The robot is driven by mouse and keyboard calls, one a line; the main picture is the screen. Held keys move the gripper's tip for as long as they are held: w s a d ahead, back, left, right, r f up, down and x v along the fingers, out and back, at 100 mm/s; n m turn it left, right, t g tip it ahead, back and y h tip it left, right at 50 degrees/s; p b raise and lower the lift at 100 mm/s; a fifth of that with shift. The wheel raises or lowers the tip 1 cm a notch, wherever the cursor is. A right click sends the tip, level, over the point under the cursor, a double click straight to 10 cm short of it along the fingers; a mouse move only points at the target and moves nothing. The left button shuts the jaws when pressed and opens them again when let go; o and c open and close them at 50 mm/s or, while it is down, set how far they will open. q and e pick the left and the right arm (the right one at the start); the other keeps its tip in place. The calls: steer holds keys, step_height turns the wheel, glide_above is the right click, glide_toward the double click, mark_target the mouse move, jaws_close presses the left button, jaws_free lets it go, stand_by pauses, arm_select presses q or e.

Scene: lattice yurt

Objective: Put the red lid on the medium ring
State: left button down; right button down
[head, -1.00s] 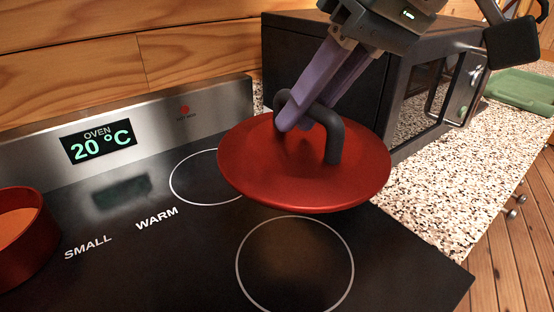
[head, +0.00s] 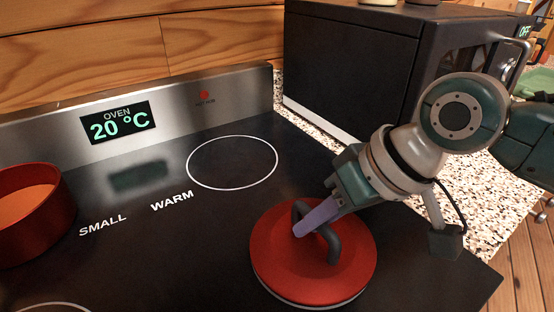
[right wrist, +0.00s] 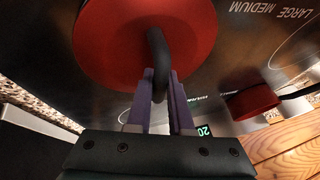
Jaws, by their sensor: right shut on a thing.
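The red lid (head: 285,268) is at the front right of the black cooktop, over the front-right ring (head: 322,308). Only a pale arc of that ring shows past the lid's front edge. The lid looks roughly level and low; I cannot tell if it touches the glass. My right gripper (head: 318,218) is shut on the lid's dark arched handle (head: 333,246). The right wrist view also shows the gripper (right wrist: 160,78) on the handle and the lid (right wrist: 110,45). The words LARGE and MEDIUM (right wrist: 253,7) show upside down there. My left gripper is not in view.
A red pot (head: 35,230) with orange contents stands at the left. The back-right ring (head: 232,163) is bare. The oven panel (head: 185,110) runs along the back. A dark microwave (head: 360,70) stands behind on the speckled counter (head: 480,205).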

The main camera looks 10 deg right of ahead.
steer(key=shift+f, duration=0.15)
steer(key=c, duration=0.8)
jaws_free()
